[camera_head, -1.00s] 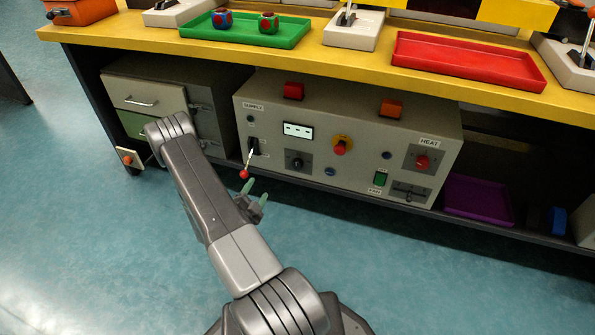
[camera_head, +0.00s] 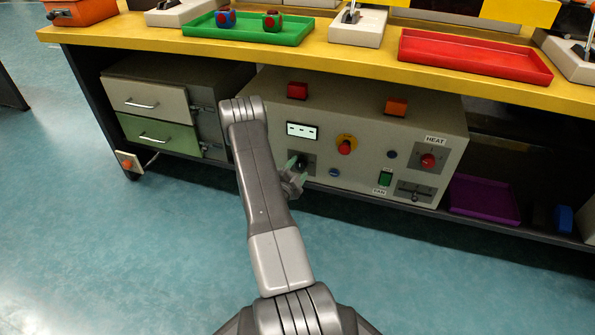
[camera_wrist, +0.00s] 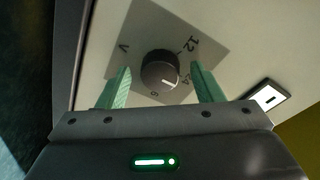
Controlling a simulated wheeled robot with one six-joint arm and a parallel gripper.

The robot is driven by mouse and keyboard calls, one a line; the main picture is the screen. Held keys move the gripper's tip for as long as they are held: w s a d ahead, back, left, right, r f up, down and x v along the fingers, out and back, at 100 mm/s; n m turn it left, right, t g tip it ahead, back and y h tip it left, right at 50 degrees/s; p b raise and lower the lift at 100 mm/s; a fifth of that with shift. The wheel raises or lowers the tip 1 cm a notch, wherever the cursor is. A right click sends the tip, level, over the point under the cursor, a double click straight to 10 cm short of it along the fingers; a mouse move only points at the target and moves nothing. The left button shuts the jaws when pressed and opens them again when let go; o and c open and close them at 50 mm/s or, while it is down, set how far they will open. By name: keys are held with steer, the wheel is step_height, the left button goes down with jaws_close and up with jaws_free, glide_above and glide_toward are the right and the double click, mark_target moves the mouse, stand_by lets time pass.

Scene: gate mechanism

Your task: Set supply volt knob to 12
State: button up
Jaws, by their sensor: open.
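The supply volt knob (camera_head: 303,163) is a dark round knob on a grey plate on the front of the cream control box. In the wrist view the knob (camera_wrist: 158,66) sits between the two green fingers, with a gap on both sides. Its white mark points to the lower right, between the "24" and the "6". The "12" (camera_wrist: 192,44) is at the upper right of the knob and a "V" is at the left. My gripper (camera_wrist: 160,67) is open around the knob and holds nothing. In the head view my gripper (camera_head: 297,165) partly covers the knob and its plate.
A small display (camera_head: 302,131) with dashes is above the knob. A red emergency-type button (camera_head: 346,146) is to its right, then a green switch (camera_head: 384,178) and the HEAT button (camera_head: 428,160). The yellow bench top (camera_head: 330,58) overhangs the box. My arm hides the SUPPLY lever.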

steer(key=c, duration=1)
steer(key=shift+o, duration=0.2)
steer(key=shift+f+n+b, duration=0.1)
steer(key=shift+n+b, duration=0.25)
steer(key=shift+n, duration=0.05)
steer(key=shift+n+b, duration=0.6)
steer(key=shift+n, duration=0.3)
steer(key=n, duration=0.3)
steer(key=shift+n+t+b, duration=0.3)
steer(key=shift+n, duration=0.1)
steer(key=n, duration=0.4)
steer(key=shift+d+f+n+t, duration=0.1)
steer(key=shift+d+n+t, duration=0.05)
steer(key=shift+n+t, duration=0.2)
steer(key=shift+n+y, duration=0.4)
steer(key=shift+n, duration=1.65)
